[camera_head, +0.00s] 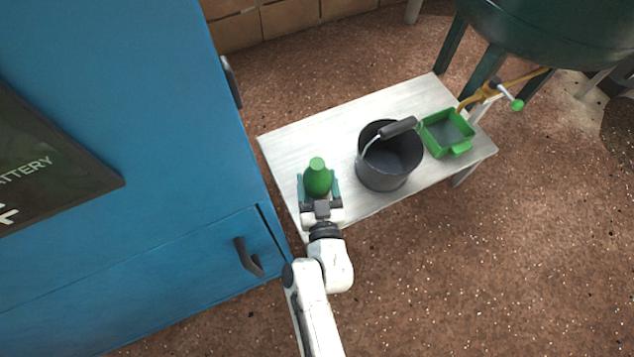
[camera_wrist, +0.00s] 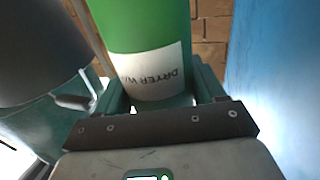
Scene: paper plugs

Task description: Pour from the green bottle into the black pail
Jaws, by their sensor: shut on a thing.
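The green bottle (camera_head: 317,178) is at the left end of the pale bench, and my gripper (camera_head: 320,190) is shut around it. In the wrist view the bottle (camera_wrist: 145,30) stands between the fingers of my gripper (camera_wrist: 160,95), with a white label partly reading "DRYER W". The bottle looks upright or nearly so; I cannot tell whether its base touches the bench. The black pail (camera_head: 388,172) stands on the bench to the right of the bottle, apart from it, with its handle over the rim. The pail (camera_wrist: 40,50) also shows at the left of the wrist view.
The pale bench (camera_head: 300,140) carries a green tray (camera_head: 447,133) right of the pail. A blue cabinet (camera_head: 150,150) with dark handles stands close on the left. A dark green tub (camera_head: 560,25) on legs and a valve with a green knob (camera_head: 516,104) are at the upper right.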

